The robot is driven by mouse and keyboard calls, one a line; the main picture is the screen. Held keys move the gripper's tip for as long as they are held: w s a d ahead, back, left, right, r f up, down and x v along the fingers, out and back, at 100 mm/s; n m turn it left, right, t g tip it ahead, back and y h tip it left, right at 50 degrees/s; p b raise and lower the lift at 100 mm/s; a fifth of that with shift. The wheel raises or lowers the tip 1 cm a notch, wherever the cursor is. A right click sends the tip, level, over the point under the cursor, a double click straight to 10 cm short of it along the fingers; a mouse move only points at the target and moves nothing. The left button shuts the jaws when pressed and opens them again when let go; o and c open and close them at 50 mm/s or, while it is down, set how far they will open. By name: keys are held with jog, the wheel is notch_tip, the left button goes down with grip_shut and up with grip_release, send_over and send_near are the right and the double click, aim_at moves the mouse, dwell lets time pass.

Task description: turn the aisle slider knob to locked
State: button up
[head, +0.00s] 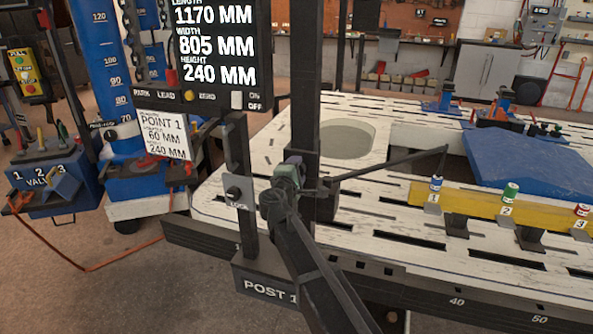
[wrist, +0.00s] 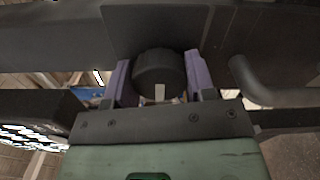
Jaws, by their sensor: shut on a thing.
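My gripper (head: 287,172) is at the dark upright column beside POST 1 in the head view. In the wrist view its two purple fingers (wrist: 160,76) stand on either side of a round black knob (wrist: 158,66) and are shut on it. The knob has a pale mark on its near edge, pointing toward the bottom of the picture. The knob sits against a dark plate (wrist: 155,25). In the head view my gripper and wrist hide the knob. No locked marking can be read in either view.
The dark column (head: 305,90) rises next to my gripper, with a thin dark rod (head: 390,165) reaching right. A small post (head: 240,170) with a labelled dark knob stands left. The slotted white bench (head: 390,215) carries a yellow bar (head: 470,202) and blue panel (head: 530,160).

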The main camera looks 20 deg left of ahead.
jog(key=o, duration=0.9)
jog(key=shift+o, duration=0.2)
jog(key=shift+s, duration=0.1)
jog(key=s, duration=1)
jog(key=shift+s, duration=0.35)
